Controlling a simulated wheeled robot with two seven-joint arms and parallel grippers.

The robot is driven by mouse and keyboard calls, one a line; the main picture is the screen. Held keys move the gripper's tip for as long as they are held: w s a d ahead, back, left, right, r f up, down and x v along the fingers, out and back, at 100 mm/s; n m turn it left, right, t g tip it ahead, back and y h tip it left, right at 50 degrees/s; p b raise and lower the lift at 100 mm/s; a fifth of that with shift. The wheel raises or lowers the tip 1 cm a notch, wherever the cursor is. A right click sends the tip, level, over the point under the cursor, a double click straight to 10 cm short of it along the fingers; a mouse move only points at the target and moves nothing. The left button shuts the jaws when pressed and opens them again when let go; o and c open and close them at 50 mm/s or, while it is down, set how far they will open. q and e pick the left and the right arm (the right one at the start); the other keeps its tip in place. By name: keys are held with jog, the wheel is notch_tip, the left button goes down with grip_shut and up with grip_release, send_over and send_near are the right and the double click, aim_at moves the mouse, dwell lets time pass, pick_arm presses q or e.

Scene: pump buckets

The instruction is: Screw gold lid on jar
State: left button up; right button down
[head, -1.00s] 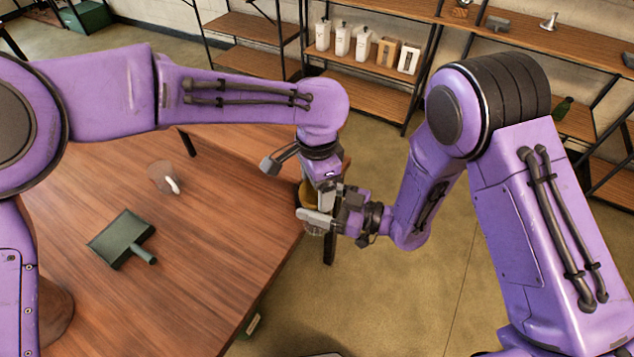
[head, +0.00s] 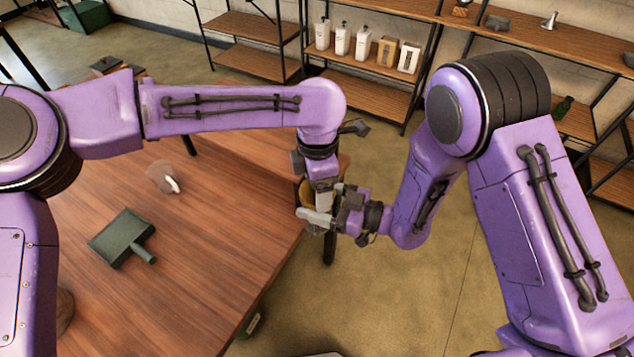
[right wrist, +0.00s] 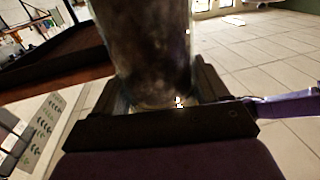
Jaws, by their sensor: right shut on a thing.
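The glass jar (right wrist: 155,50) stands between the fingers of my right gripper (right wrist: 160,112) in the right wrist view, looking dark and see-through. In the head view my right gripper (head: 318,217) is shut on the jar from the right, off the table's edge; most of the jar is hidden. My left gripper (head: 323,190) points down from above, right over the jar. A gold patch (head: 303,190), apparently the gold lid, shows beside the left gripper's fingers. The fingers' gap and the lid's seating on the jar are hidden.
The wooden table (head: 200,270) fills the left, holding a green dustpan-like tool (head: 122,238) and a clear cup (head: 162,178) with a white piece. Shelves (head: 380,70) with white bottles (head: 342,40) stand at the back. Open floor lies right of the table.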

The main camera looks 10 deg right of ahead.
pick_arm(q)
jog(key=m, duration=0.1)
jog(key=s+m, duration=0.1)
jog(key=shift+d+f+m, duration=0.2)
jog(key=shift+d+m, duration=0.05)
jog(key=shift+m, duration=0.65)
jog(key=m, duration=0.2)
jog(key=shift+d+m, duration=0.1)
jog(key=shift+m, duration=0.3)
jog(key=m, duration=0.3)
jog(key=shift+w+a+r+m, duration=0.15)
jog(key=shift+a+r+m, duration=0.05)
jog(key=shift+m, duration=0.1)
jog(key=shift+w+m, duration=0.2)
jog(key=shift+m, duration=0.2)
jog(key=shift+a, duration=0.1)
jog(key=shift+w, duration=0.1)
jog(key=o, duration=1)
jog(key=shift+r, duration=0.1)
